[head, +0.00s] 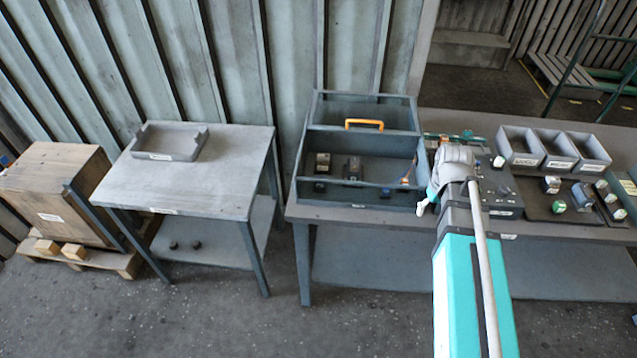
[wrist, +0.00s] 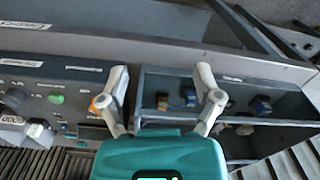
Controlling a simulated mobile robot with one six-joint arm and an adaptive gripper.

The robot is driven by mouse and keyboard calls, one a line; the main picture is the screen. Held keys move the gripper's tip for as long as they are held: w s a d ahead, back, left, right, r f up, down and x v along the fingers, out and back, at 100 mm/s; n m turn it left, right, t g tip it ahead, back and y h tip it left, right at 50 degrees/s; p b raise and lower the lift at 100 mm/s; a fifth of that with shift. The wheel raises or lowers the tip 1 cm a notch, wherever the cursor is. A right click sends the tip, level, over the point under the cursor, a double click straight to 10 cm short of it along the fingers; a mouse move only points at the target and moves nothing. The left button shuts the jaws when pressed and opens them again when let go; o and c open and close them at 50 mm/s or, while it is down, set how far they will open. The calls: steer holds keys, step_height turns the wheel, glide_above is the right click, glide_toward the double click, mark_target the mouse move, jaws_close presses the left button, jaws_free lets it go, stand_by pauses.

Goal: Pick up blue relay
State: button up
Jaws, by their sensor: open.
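My gripper (wrist: 160,80) is open and empty, with its two pale fingers spread apart. In the head view my gripper (head: 428,203) is at the right end of an open grey housing (head: 306,150). Small relay-like parts stand inside the housing. A blue part (wrist: 262,105) stands to the right of the fingers in the wrist view. An orange-and-blue part (wrist: 190,97) shows between the fingers. A small blue part (head: 385,193) shows near the housing's front wall in the head view. I cannot tell which of these is the blue relay. My arm hides part of the bench.
The housing has an orange handle (head: 364,124) across it. Right of my arm are grey bins (head: 520,148) and a dark panel with a green button (head: 559,207). A separate table (head: 195,190) at left holds a grey tray (head: 168,142); its top is otherwise clear. A wooden crate (head: 52,185) stands farther left.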

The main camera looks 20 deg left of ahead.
steer(key=w+a+r+n+p, duration=0.1)
steer(key=w+a+n, duration=0.3)
steer(key=a, duration=0.5)
steer(key=w+a+r+n, duration=0.1)
steer(key=w+a+n, duration=0.35)
steer(key=a, duration=0.45)
steer(key=n+p, duration=0.1)
steer(key=n, duration=0.6)
glide_above(319, 179)
steer(key=shift+w+a+r, duration=0.1)
steer(key=shift+a+r, duration=0.1)
steer(key=shift+f, duration=0.1)
step_height(319, 179, down, 8)
steer(key=b, duration=0.8)
steer(key=shift+f, duration=0.2)
steer(key=shift+b, duration=0.3)
steer(key=shift+d+f+b, duration=0.15)
steer(key=shift+f+b, duration=1.15)
steer(key=shift+d+f+b, duration=0.1)
steer(key=shift+f+b, duration=1.15)
steer(key=shift+f, duration=0.05)
steer(key=c, duration=1)
